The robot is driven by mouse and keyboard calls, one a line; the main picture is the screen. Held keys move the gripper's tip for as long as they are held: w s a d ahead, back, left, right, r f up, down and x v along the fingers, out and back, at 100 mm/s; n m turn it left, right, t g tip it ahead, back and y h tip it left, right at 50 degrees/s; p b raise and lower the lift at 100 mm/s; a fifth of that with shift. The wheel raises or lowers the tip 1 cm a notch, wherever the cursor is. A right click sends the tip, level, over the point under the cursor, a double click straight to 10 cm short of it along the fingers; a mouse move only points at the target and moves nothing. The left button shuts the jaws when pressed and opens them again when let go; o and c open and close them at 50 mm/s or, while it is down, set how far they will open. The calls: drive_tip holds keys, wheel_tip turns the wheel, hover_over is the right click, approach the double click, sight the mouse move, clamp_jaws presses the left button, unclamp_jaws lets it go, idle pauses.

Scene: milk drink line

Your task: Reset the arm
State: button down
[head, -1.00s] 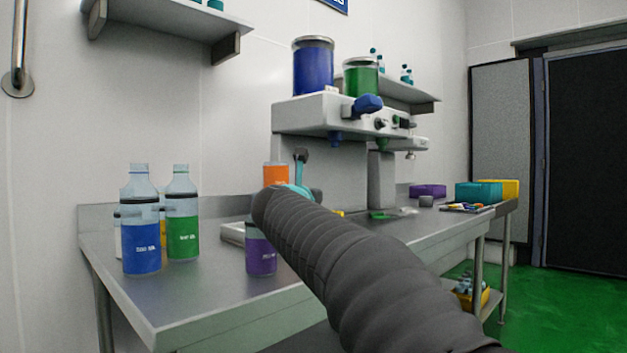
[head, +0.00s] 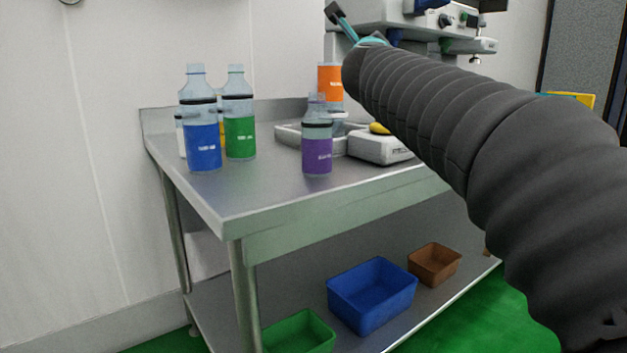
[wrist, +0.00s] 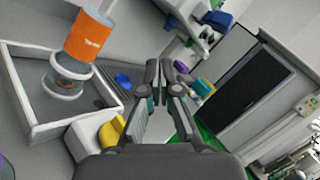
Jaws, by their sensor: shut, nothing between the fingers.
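My gripper (head: 334,12) shows at the top of the head view, at the end of my dark ribbed arm, above the steel table (head: 270,190). In the wrist view my gripper (wrist: 161,72) points away from the camera with its fingers shut and nothing held. An orange-labelled bottle (head: 330,82) stands behind my arm in the head view. It also shows close by at the left of the wrist view (wrist: 88,35), apart from the fingers, over a grey tray (wrist: 30,128).
Blue (head: 203,140), green (head: 240,135) and purple (head: 317,155) labelled bottles stand on the table's left part. A grey device with a yellow top (head: 380,147) is beside them. Green (head: 300,332), blue (head: 372,295) and brown (head: 434,263) bins sit on the lower shelf. The dispensing machine (head: 390,15) is behind my arm.

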drive_tip(key=s+a+f+n+g+y+p, duration=0.4)
drive_tip(key=s+f+n+y, duration=0.4)
drive_tip(key=s+f+n, duration=1)
drive_tip(key=s+d+f+n+g+h, duration=0.1)
drive_tip(key=s+d+f+n+g, duration=0.1)
drive_tip(key=s+f, duration=0.4)
drive_tip(key=s+d+f+n+g+h, duration=0.2)
drive_tip(key=s+f+n+g, duration=0.3)
drive_tip(key=f, duration=0.4)
drive_tip(key=s+d+f+n+g+h+p, duration=0.1)
drive_tip(key=s+d+f+n+g, duration=0.2)
drive_tip(key=s+f, duration=0.4)
drive_tip(key=shift+s+d+f+n, duration=0.4)
drive_tip(key=shift+d+f+n, duration=0.15)
drive_tip(key=shift+n, duration=0.25)
